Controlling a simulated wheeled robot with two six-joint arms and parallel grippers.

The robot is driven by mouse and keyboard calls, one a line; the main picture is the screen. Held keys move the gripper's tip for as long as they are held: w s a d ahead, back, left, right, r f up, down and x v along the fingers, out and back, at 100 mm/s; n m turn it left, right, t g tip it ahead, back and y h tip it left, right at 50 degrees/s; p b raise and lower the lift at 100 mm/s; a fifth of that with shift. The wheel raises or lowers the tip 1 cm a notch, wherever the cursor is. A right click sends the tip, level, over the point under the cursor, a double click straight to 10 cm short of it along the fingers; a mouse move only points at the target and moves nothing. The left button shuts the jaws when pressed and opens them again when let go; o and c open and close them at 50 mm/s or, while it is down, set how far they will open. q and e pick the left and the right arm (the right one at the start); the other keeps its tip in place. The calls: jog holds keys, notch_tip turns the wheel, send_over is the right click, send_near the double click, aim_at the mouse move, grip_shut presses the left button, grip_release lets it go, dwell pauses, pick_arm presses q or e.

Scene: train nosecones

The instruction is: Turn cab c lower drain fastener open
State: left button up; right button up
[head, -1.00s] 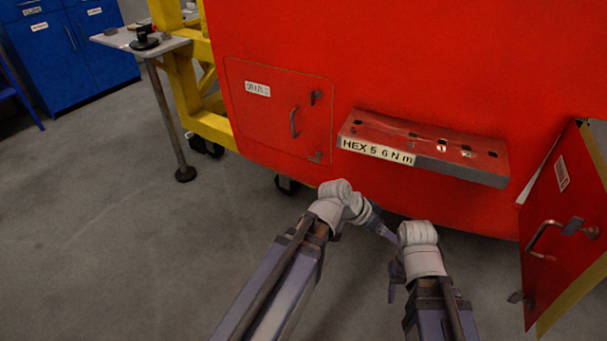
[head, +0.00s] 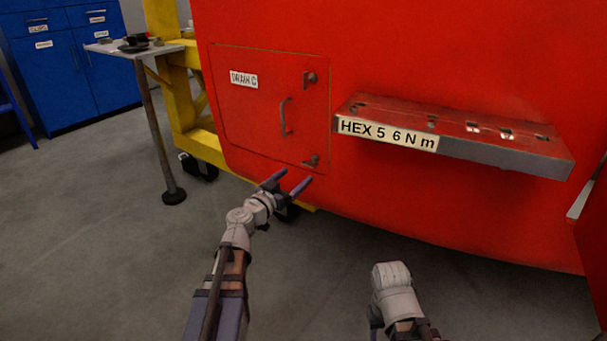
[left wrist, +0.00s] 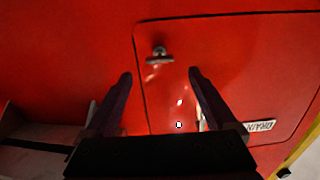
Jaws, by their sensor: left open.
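The cab C lower drain fastener (head: 312,161) is a small dark latch at the lower right corner of the red hatch (head: 262,125) labelled DRAIN C. In the left wrist view, which shows the hatch upside down, the lower fastener (left wrist: 159,54) is a grey knob with a crossbar lying about sideways. My left gripper (head: 295,178) is open and empty, just below the fastener and apart from it. In the left wrist view the fastener shows beyond the gap between my fingertips (left wrist: 160,75). Of my right arm only a wrist part shows; its gripper is not visible.
The hatch has an upper fastener (head: 309,78) and a handle (head: 285,117). A red shelf (head: 480,130) marked HEX 5 6 N m juts out to the right. A yellow frame (head: 178,90) and small table (head: 140,55) stand left. The floor at left is clear.

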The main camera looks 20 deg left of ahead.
aim_at(307, 165)
pick_arm(q)
jog(key=shift+x, duration=3.95)
jog(key=c, duration=1.4)
